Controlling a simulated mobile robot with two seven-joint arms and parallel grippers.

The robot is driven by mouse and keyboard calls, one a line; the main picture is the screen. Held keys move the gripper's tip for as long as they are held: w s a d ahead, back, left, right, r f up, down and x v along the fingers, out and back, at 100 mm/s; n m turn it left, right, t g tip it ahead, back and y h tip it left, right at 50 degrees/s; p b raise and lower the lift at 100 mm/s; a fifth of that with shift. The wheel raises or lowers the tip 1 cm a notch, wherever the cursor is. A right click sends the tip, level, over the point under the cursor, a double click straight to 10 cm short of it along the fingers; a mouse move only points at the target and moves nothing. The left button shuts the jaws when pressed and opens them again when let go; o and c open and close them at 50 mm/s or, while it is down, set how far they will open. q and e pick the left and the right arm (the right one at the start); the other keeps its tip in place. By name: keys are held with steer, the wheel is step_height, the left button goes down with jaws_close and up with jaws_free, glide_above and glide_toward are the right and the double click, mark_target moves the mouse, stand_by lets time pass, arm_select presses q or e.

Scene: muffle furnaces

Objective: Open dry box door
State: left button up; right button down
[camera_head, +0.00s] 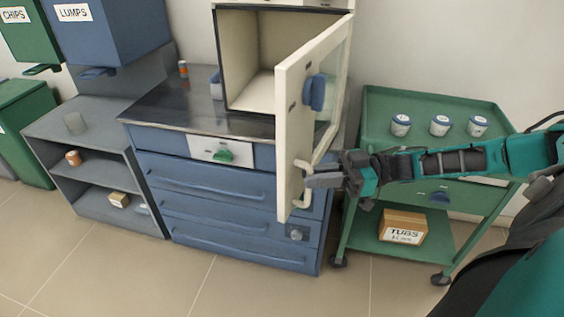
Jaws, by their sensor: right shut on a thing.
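The dry box (247,57) stands on the dark top of the blue cabinet, and its inside is cream and looks empty. Its cream door (291,125) is swung wide open toward me, hinged at the right, with a window and a blue latch (316,92) on it. My right gripper (310,181) is shut on the door's cream handle (303,190), low on the door. The fingers hide part of the handle. My left gripper is not in view.
A green cart (378,101) with several white tubs on top and a box marked TUBS (403,227) below stands at the right. A grey shelf (92,110) is at the left. The tiled floor (190,279) in front is clear.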

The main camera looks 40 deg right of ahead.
steer(key=s+d+n+g, duration=0.1)
steer(key=s+d, duration=0.4)
steer(key=s, duration=0.1)
steer(key=shift+d+g+y, duration=0.4)
steer(key=shift+r, duration=0.1)
steer(key=c, duration=1.1)
jaws_free()
steer(key=b+v, duration=0.2)
steer(key=v, duration=1.1)
steer(key=shift+b, duration=0.3)
steer(key=shift+s, duration=0.1)
